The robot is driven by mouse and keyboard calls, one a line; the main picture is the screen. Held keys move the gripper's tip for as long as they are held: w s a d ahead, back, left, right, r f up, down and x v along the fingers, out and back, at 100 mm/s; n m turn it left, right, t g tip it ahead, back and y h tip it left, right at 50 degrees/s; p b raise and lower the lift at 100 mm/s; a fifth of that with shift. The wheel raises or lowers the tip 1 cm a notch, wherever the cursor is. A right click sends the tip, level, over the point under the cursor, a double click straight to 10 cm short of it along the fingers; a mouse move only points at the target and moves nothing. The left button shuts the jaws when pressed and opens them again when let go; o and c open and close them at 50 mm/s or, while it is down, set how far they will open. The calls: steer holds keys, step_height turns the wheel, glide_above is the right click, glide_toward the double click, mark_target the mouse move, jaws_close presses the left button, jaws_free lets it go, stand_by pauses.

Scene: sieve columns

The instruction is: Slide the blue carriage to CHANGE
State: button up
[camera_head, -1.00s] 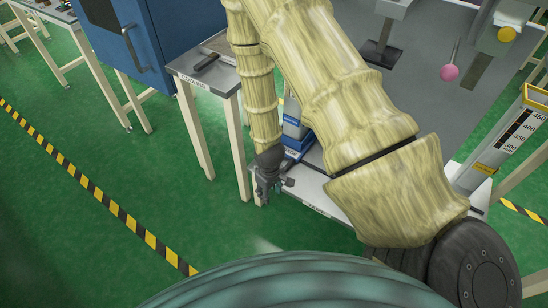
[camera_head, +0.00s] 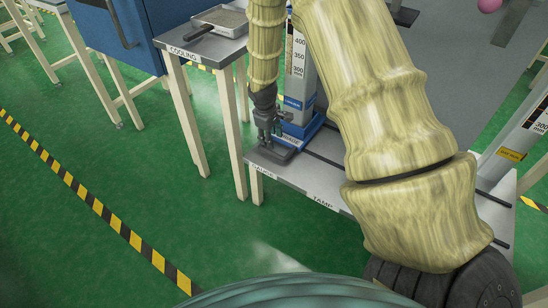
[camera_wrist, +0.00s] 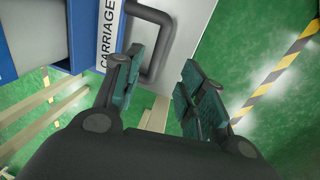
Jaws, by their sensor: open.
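The blue carriage (camera_head: 312,129) sits on the grey bench at the foot of an upright column scaled in mm. Its white label reads CARRIAGE in the wrist view, beside its blue body (camera_wrist: 84,28). A grey bar handle (camera_wrist: 158,45) sticks out from its face. My gripper (camera_head: 272,148) is low over the bench's left front corner, just left of the carriage. In the wrist view, my gripper (camera_wrist: 160,88) is open, with the handle ahead of and partly between its fingers. I cannot tell whether a finger touches the handle. No CHANGE mark is readable; my arm hides part of the bench.
The bench edge has GAUGE (camera_head: 263,170) and TAMP (camera_head: 325,203) labels, and dark rails cross its top. A COOLING table (camera_head: 205,47) with a tray stands behind left, beside a blue cabinet (camera_head: 125,30). Another scaled column (camera_head: 520,140) stands right. Green floor is clear at left.

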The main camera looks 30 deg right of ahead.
mark_target(274, 154)
steer(key=f+b, duration=0.1)
steer(key=f, duration=0.2)
steer(key=d+f, duration=0.1)
steer(key=f, duration=0.3)
steer(key=d+f+b, duration=0.1)
steer(key=f, duration=0.2)
steer(key=shift+w+f+b, duration=0.25)
steer(key=shift+w+b, duration=0.1)
steer(key=shift+w, duration=0.05)
jaws_close()
